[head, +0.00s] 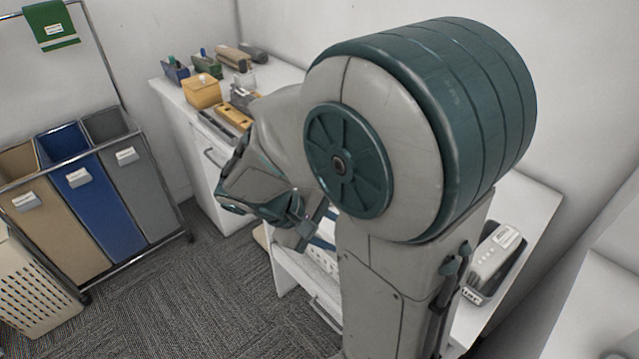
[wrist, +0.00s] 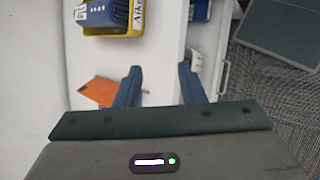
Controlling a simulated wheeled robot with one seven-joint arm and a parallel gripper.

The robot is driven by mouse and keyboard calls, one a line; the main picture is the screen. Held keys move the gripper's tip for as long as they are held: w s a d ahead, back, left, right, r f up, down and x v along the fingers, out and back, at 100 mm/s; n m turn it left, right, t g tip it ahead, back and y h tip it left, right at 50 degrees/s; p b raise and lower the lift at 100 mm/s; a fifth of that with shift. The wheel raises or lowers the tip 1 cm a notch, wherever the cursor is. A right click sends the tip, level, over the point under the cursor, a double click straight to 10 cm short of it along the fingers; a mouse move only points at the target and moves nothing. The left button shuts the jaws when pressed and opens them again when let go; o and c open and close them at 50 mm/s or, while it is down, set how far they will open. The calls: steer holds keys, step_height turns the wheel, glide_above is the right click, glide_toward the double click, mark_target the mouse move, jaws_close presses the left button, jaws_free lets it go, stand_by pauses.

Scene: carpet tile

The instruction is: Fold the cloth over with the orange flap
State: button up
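In the wrist view an orange flap (wrist: 98,91) lies on a white surface, just left of my gripper's left finger. The cloth around it cannot be clearly told from the white surface. My gripper (wrist: 160,88) is open, with its two blue-green fingers apart and nothing seen held between them. In the head view my gripper (head: 318,230) hangs by the white unit, left of my arm's large joint. The orange flap is not visible in the head view, where my arm hides much of the worktop.
A blue item in a yellow tray (wrist: 112,32) stands beyond the flap. An open drawer (wrist: 199,35) lies to its right. Laundry bins (head: 90,200) stand left over carpet (head: 190,300). A counter with boxes (head: 202,90) is behind; a grey device (head: 492,262) sits right.

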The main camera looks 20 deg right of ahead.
steer(key=w+a+f+n+t+h+b, duration=0.4)
steer(key=w+f+n+t+h, duration=0.4)
steer(key=w, duration=0.5)
steer(key=shift+m+h, duration=0.3)
steer(key=x, duration=0.4)
steer(key=p+x, duration=0.1)
steer(key=x, duration=0.4)
steer(key=s+p+x, duration=0.1)
steer(key=x, duration=0.3)
steer(key=shift+w+d, duration=0.1)
steer(key=shift+d, duration=0.35)
jaws_close()
